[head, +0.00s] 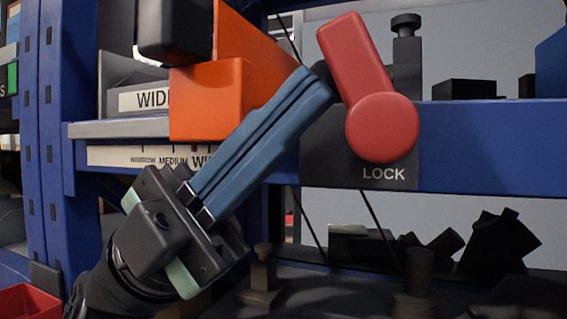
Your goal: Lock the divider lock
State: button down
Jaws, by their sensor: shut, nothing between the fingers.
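The divider lock is a red lever (356,57) with a round red hub (382,127). It is mounted on a dark plate (335,148) marked LOCK, on a blue crossbeam. The lever points up and slightly left from its hub. My gripper (322,80) reaches up from the lower left with long blue-grey fingers. The fingers are shut together with nothing between them. Their tips are at the left side of the lever, close to it or touching; I cannot tell which. The far edge of the tips is hidden behind the lever.
An orange block (207,100) stands on the shelf just left of my fingers. A dark knob on a post (406,25) rises behind the lever on the right. The blue crossbeam (480,145) runs right. Dark parts (497,245) lie below, and a red bin (28,303) is at lower left.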

jog(key=shift+r, duration=0.45)
dwell(0.4)
jog(key=shift+b, duration=0.3)
